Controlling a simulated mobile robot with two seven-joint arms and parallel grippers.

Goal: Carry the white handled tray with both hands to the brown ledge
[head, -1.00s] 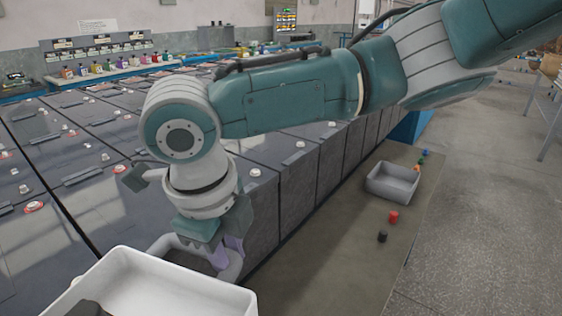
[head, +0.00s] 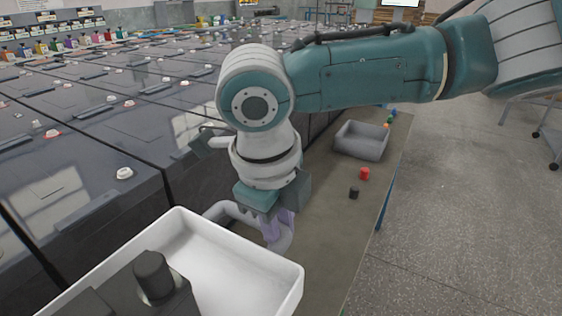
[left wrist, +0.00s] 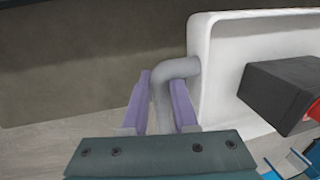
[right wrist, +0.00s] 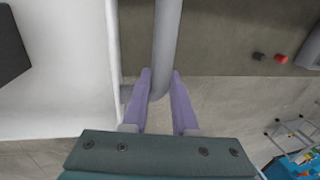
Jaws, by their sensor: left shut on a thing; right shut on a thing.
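The white tray (head: 235,252) is at the bottom of the head view, with grey tube handles and a dark block with a round knob (head: 154,277) in it. My right gripper (head: 275,230) is shut on its grey handle (head: 220,210); the right wrist view shows the handle (right wrist: 166,45) between the purple fingers (right wrist: 159,85). In the left wrist view my left gripper (left wrist: 160,90) is shut on the other handle (left wrist: 178,69). The left gripper is outside the head view. The brown ledge (head: 325,225) runs beside the dark battery cases, right of the tray.
A grey bin (head: 361,140), a red cylinder (head: 364,173), a black cylinder (head: 353,193) and small coloured pieces (head: 389,120) are on the ledge. Its nearer part looks clear. Dark battery cases (head: 100,140) fill the left. Open floor (head: 460,220) lies to the right.

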